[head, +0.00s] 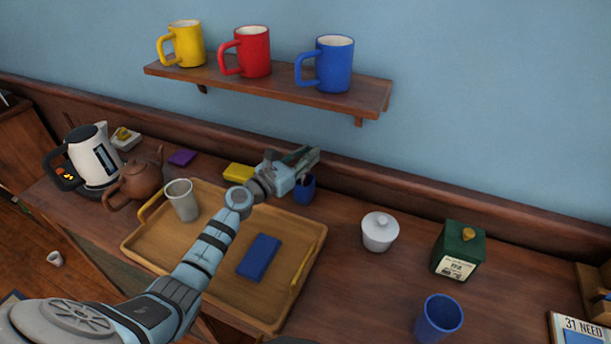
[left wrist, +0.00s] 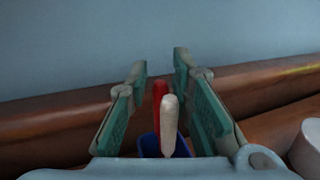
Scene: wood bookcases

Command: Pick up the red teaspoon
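My left gripper (head: 298,161) is open over a small dark blue cup (head: 304,190) at the back of the counter, behind the tray. In the left wrist view, a red handle (left wrist: 159,92), which looks like the red teaspoon, and a white handle (left wrist: 169,125) stand up from the blue cup (left wrist: 149,146). Both handles show between the two open fingers of the left gripper (left wrist: 160,64), and the white one partly covers the red one. The bowls of the spoons are hidden in the cup. In the head view the spoons cannot be made out. My right gripper is not in view.
A wooden tray (head: 215,282) holds a pale cup (head: 182,199) and a blue block (head: 259,257). A white lidded pot (head: 379,232), green tea box (head: 458,250) and blue tumbler (head: 438,318) stand to the right. A mug shelf (head: 283,89) hangs above.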

